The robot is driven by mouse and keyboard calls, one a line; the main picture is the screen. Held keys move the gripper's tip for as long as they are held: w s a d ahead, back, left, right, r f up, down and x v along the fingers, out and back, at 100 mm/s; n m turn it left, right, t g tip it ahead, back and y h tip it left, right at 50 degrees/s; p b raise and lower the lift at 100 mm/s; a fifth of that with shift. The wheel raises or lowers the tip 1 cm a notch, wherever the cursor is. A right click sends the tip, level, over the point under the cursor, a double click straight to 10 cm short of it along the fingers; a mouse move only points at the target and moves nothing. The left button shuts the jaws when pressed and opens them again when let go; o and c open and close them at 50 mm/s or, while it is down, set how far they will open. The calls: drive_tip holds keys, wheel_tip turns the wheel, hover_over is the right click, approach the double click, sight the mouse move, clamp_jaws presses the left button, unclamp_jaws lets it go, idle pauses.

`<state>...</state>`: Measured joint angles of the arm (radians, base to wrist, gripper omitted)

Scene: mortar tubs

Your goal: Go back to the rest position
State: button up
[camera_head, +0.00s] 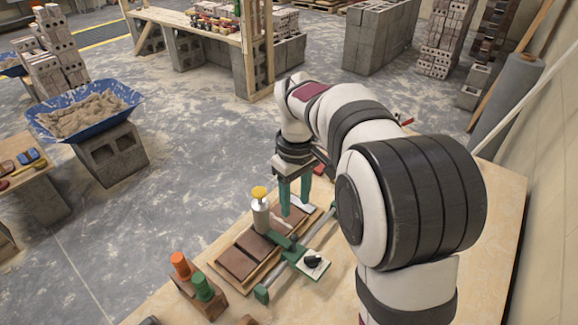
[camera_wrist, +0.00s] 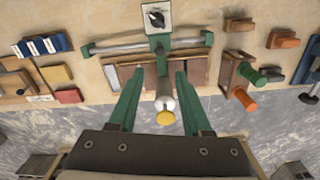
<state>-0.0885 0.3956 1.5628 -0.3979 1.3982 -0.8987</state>
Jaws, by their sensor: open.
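My gripper (camera_head: 294,203) has two green fingers, which hang above the workbench over the far end of a tile jig. In the wrist view its fingers (camera_wrist: 160,73) are spread apart with nothing held. The jig has green brackets, metal rails (camera_head: 322,232) and brown tiles (camera_head: 237,263) in a wooden frame. A grey cylinder with a yellow top (camera_head: 261,207) stands upright at the jig, left of my fingers in the head view. In the wrist view this yellow-topped cylinder (camera_wrist: 166,112) shows between the fingers; contact is not visible.
A wooden block with orange and green pegs (camera_head: 195,283) stands near the bench's front left edge. A white plate with a black knob (camera_head: 313,264) is beside the rails. Blue-edged items (camera_wrist: 42,46) and small blocks lie at the wrist view's left. A blue mortar tub (camera_head: 70,130) stands beyond the bench.

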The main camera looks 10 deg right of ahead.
drive_tip(key=s+m+y, duration=0.1)
drive_tip(key=s+m, duration=1.1)
drive_tip(key=s, duration=1.6)
drive_tip(key=shift+s+d+f+y, duration=0.15)
drive_tip(key=shift+s+f+y, duration=0.05)
drive_tip(key=shift+y, duration=0.2)
